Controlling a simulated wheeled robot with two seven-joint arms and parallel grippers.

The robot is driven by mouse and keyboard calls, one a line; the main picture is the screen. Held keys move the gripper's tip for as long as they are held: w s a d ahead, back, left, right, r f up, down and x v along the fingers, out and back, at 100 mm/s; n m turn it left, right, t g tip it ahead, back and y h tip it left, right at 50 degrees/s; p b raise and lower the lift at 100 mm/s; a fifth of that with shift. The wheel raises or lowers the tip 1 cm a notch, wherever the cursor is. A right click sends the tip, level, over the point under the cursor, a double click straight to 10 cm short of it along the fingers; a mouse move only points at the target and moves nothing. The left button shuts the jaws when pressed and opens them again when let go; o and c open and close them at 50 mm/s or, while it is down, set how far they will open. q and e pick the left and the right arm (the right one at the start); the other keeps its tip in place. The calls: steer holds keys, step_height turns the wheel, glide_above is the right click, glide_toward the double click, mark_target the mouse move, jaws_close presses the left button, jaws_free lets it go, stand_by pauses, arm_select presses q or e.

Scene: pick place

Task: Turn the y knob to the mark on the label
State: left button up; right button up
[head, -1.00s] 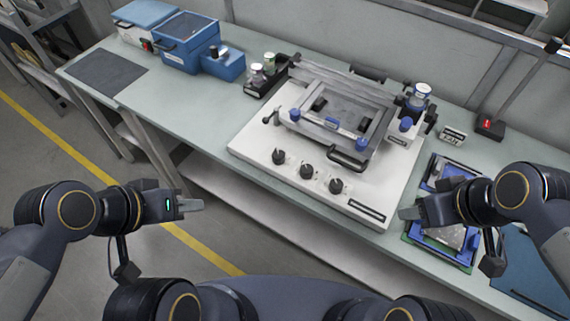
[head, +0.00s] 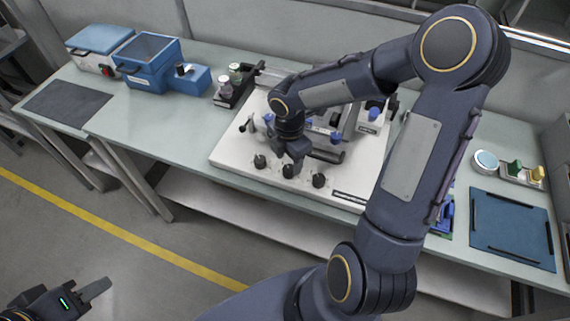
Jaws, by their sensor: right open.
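Three black knobs stand in a row on the front of the white base plate (head: 230,150): a left knob (head: 260,161), a middle knob (head: 288,171) and a right knob (head: 319,180). Their labels are too small to read, so I cannot tell which is the y knob. My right gripper (head: 291,162) is open and points down just above the middle knob, partly covering it. I cannot tell whether its fingers are around the knob. My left gripper (head: 96,290) is low at the left, away from the bench, with nothing visible in it.
My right arm hides much of the stage (head: 335,120) on the plate. Blue boxes (head: 148,55) and a dark mat (head: 70,105) lie at the left of the bench. A blue mat (head: 512,230) and small colored items (head: 515,170) are at the right.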

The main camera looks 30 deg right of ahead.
mark_target(289, 168)
steer(key=shift+f, duration=1.5)
steer(key=c, duration=1)
